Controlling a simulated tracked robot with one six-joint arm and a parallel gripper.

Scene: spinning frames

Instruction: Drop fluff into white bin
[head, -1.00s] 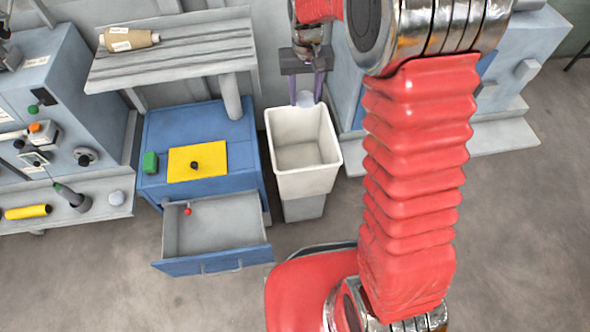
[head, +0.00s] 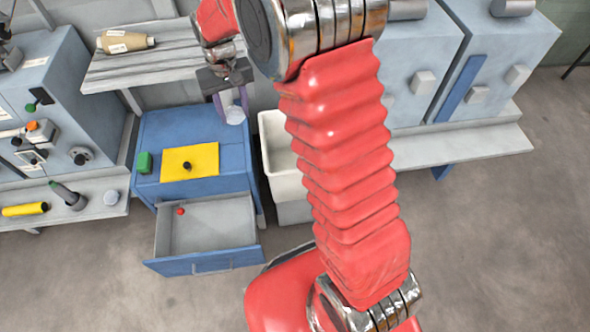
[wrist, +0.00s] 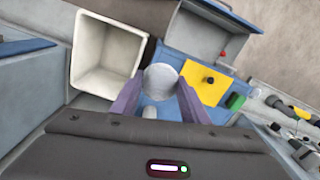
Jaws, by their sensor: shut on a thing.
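The fluff is a pale round ball (head: 235,115) held between the purple fingers of my gripper (head: 229,106). It also shows in the wrist view (wrist: 161,78) between the two fingertips. My gripper is shut on it and hangs in the air to the left of the white bin (head: 283,183), over the right side of the blue cabinet. The bin is open-topped and upright, and my arm hides its right part in the head view. In the wrist view the whole bin mouth (wrist: 103,58) shows, empty, left of the fluff.
The blue cabinet (head: 235,150) carries a yellow plate (head: 190,163) and a green block (head: 144,162). Its drawer (head: 205,263) stands open with a small red ball inside. A grey slatted shelf (head: 165,62) stands behind. Another pale ball (head: 110,198) rests on the left bench.

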